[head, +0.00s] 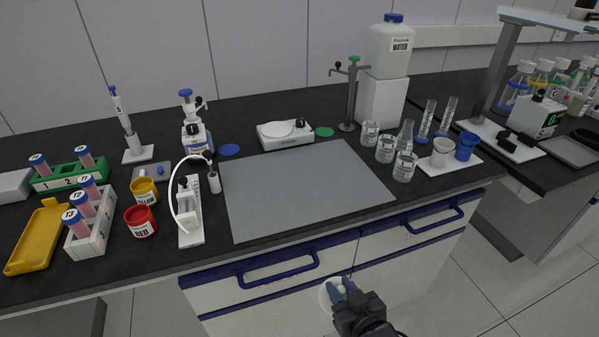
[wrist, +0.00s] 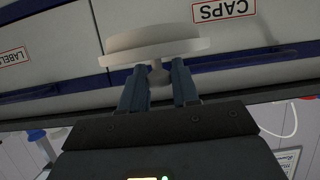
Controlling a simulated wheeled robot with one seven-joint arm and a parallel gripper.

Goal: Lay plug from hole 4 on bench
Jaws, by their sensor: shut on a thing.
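My gripper (head: 343,287) is in front of the bench, lower than the worktop, near the drawer fronts. It is shut on a white round plug (head: 328,296), partly hidden behind the fingers in the head view. In the wrist view, the plug (wrist: 155,42) is a wide pale disc with a thicker round body and a small knob. The blue fingers (wrist: 158,80) grip it at the knob. The bench (head: 100,268) has a black worktop. I cannot make out hole 4 in either view.
A bare grey mat (head: 300,190) lies mid-bench. A balance (head: 286,134) stands behind it, glassware (head: 404,166) to its right. A white stand with a curved tube (head: 188,212) and red pot (head: 141,221) are left. Blue drawer handles (head: 278,271) project from the front.

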